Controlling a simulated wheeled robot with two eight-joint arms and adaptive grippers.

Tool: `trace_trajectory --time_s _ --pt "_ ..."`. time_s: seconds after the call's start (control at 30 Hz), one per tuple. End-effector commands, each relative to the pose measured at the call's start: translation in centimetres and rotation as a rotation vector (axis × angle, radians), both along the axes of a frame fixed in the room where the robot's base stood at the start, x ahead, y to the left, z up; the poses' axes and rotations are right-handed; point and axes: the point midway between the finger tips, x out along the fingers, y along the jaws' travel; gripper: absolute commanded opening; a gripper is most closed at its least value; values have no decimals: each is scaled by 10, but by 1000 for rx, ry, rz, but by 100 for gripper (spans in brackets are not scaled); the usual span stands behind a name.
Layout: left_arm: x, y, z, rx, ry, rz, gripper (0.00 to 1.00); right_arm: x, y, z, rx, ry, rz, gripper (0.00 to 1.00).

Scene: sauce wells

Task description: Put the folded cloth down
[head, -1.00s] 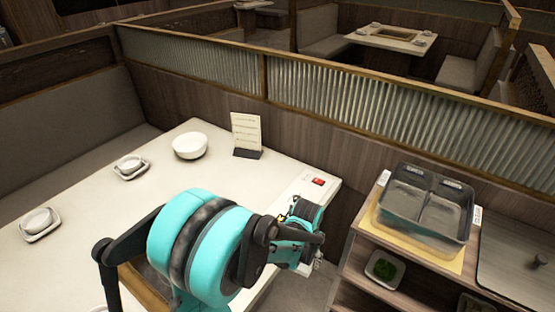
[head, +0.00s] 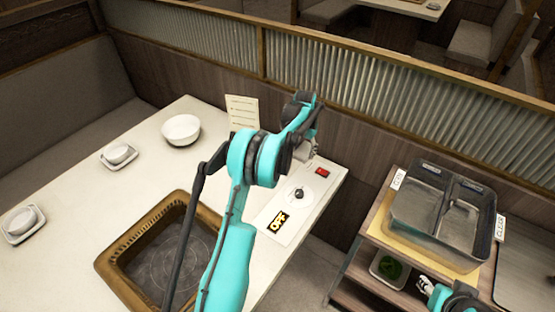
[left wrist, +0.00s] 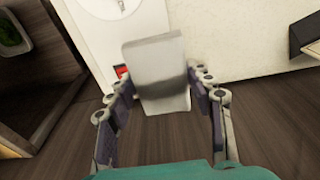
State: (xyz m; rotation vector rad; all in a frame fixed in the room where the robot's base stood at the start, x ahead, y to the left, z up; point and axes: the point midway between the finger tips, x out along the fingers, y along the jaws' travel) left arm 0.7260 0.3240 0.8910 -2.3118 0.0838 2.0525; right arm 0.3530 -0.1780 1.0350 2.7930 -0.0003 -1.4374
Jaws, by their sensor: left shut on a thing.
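The folded cloth (left wrist: 155,65) is a pale grey-white folded piece in the left wrist view. My left gripper (left wrist: 160,90) is shut on it, with a finger on each side. In the head view the left gripper (head: 306,148) is raised over the far right corner of the white table (head: 225,160), near the red switch. The cloth is small and partly hidden by the gripper there. A small part of my right gripper (head: 427,286) shows at the bottom right, beside the shelf unit; its jaws are too small to judge.
A recessed grill (head: 112,262) with an OFF panel (head: 280,222) and knob sits in the table. A white bowl (head: 181,131), small dishes (head: 119,155) and a menu card (head: 241,110) stand on it. A divided dark tray (head: 440,215) tops the shelf unit at right.

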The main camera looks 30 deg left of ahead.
Motion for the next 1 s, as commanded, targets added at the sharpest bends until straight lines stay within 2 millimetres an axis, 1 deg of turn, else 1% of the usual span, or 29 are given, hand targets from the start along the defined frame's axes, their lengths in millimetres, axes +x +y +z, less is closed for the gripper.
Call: trace_trajectory --time_s 0.03,0.13,0.27,0.5,0.6,0.7,0.77,0.87,0.97,1.0 --pt "5 7 0 0 0 0 16 0 0 1 0 0 0 40" --pt "10 15 -2 -1 0 -3 16 0 0 0 0 0 0 40" --pt "11 35 -14 -1 0 -1 16 0 0 -6 0 0 0 40" --pt "11 91 -50 -1 -1 -1 16 0 0 -25 0 0 0 40" --pt "10 111 -61 -1 -1 -2 16 0 0 -31 0 0 0 40" --pt "11 124 -68 -1 -1 -3 16 0 0 -34 0 0 0 40" --pt "10 128 -70 -1 -1 -3 16 0 0 -35 0 0 0 40" --pt "10 131 -73 0 -1 -5 16 0 0 -36 0 0 0 40" --pt "10 131 -85 0 -1 -5 16 0 0 -42 0 0 0 40" --pt "10 131 -92 0 -1 -5 16 0 0 -45 0 0 0 40"
